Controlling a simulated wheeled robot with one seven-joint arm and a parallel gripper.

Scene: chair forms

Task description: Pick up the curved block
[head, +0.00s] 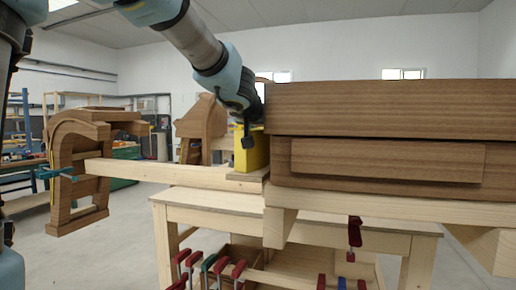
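In the head view, my arm reaches down from the top. My gripper (248,138) is a small dark shape at its end, beside a yellow piece (256,152) and the left end of the wooden stack. I cannot tell whether its fingers are open or touching anything. No separate piece is clearly the curved block. A brown wooden form with a curved, arched top (70,132) stands at the left, well away from my gripper. Another brown form with a sloped top (202,122) stands farther back, partly hidden behind my arm.
Thick brown wooden blocks (390,110) are stacked on a pale wooden bench (210,208) and fill the right side. A pale beam (165,174) juts left from the bench. Red-handled clamps (238,270) sit below. Open grey floor (110,250) lies at the left.

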